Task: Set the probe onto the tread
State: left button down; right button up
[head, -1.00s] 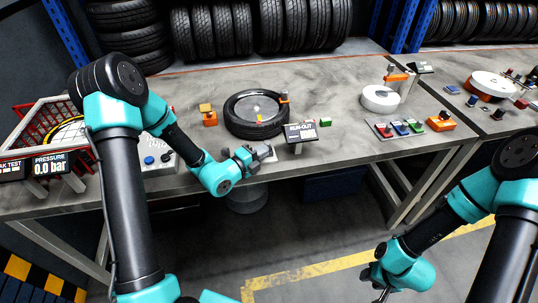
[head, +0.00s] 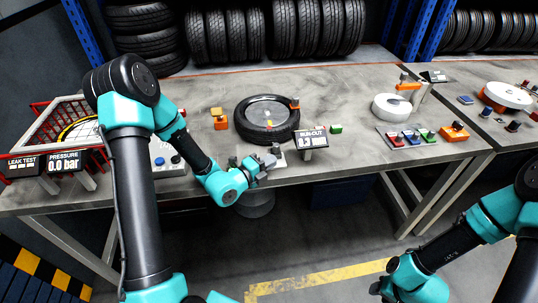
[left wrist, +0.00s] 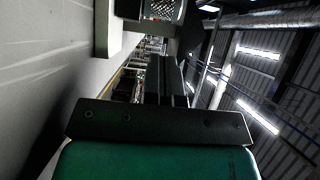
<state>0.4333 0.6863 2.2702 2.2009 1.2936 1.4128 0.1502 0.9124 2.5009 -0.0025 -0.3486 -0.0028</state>
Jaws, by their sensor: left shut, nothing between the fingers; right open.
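A black tyre (head: 243,128) lies flat on the grey bench in the head view, with a grey disc in its middle. A small orange part (head: 295,103), which may be the probe, sits at the tyre's right edge; I cannot tell whether it touches the tread. My left gripper (head: 266,161) is shut and empty in front of the tyre, beside a small pale base with a dark knob (head: 277,149). The left wrist view shows its dark closed fingers (left wrist: 172,80). My right gripper (head: 377,289) is open, low in front of the bench, its fingers barely visible.
The run-out display (head: 312,139) stands right of the left gripper. Orange blocks (head: 220,120) stand left of the tyre, a green block (head: 336,129) to its right. A white round part (head: 391,107) and a button panel (head: 408,136) are further right.

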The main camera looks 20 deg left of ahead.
pick_arm(q)
jog(key=v, duration=1)
jog(key=shift+s, duration=0.15)
jog(key=s+d+f+m+g+h, duration=0.2)
jog(key=s+d+f+m+g, duration=0.3)
jog(key=s+m+g, duration=0.3)
jog(key=s+d+f+m+g+h, duration=0.2)
jog(key=s+d+f+m+g, duration=0.35)
jog(key=m, duration=0.35)
jog(key=s+a+f+m+g+y, duration=0.45)
jog(key=s+f+m, duration=0.2)
jog(key=m, duration=0.45)
jog(key=w+f+m+t+y, duration=0.1)
jog(key=w+f+m+y, duration=0.1)
jog(key=w+m, duration=0.3)
jog(key=w+f+m+t+y, duration=0.2)
jog(key=w+f+m, duration=0.3)
jog(key=m, duration=0.8)
jog(key=shift+w+a+f, duration=0.15)
jog(key=shift+w+a, duration=0.15)
jog(key=shift+a, duration=0.05)
